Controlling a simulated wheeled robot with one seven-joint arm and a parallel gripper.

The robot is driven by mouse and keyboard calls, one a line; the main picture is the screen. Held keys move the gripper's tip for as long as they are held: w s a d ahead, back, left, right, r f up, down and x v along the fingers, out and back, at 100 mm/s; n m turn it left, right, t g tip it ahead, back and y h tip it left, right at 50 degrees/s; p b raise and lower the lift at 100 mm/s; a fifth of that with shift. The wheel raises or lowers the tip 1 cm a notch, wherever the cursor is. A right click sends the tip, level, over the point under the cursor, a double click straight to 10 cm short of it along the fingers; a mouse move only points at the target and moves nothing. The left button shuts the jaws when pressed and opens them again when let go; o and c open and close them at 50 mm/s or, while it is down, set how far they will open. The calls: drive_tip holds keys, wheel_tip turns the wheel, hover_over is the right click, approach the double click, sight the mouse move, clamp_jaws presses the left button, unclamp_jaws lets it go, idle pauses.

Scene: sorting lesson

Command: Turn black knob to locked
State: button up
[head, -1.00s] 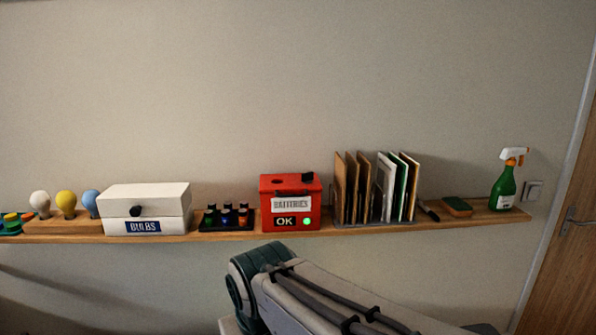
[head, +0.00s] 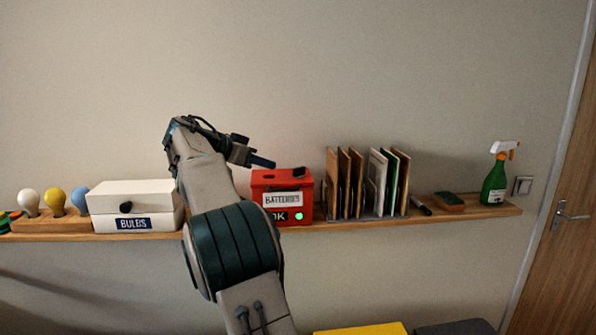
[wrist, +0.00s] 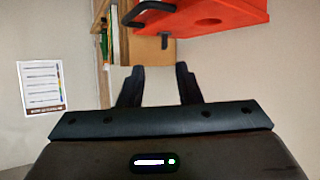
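A black knob (head: 126,206) sits on the front of the white BULBS box (head: 105,198). Another black part (head: 299,172) stands on top of the red BATTERIES box (head: 259,190), at its right. The frames do not show any locked mark. The red box (wrist: 235,14) hangs at the top of the wrist view, with a round hole, a black loop (wrist: 150,7) and a small black piece (wrist: 165,41) at its edge. My gripper (head: 268,163) is just above the red box's left side. In the wrist view its fingers (wrist: 159,80) are apart, with nothing between them.
Upright folders (head: 332,185) stand right of the red box. Bulbs stand at left. A green lamp (head: 299,216) is lit on the red box.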

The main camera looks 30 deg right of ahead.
sight(299, 168)
drive_tip(key=shift+m+h, duration=0.3)
drive_tip(key=shift+m, duration=0.3)
drive_tip(key=p+x, duration=0.1)
drive_tip(key=x, duration=0.3)
drive_tip(key=p+x, duration=0.1)
drive_tip(key=x, duration=0.4)
drive_tip(key=p+x, duration=0.1)
drive_tip(key=x, duration=0.3)
drive_tip(key=shift+w+d+r, duration=0.2)
drive_tip(key=shift+w+d, duration=0.2)
drive_tip(key=shift+d, duration=0.1)
clamp_jaws()
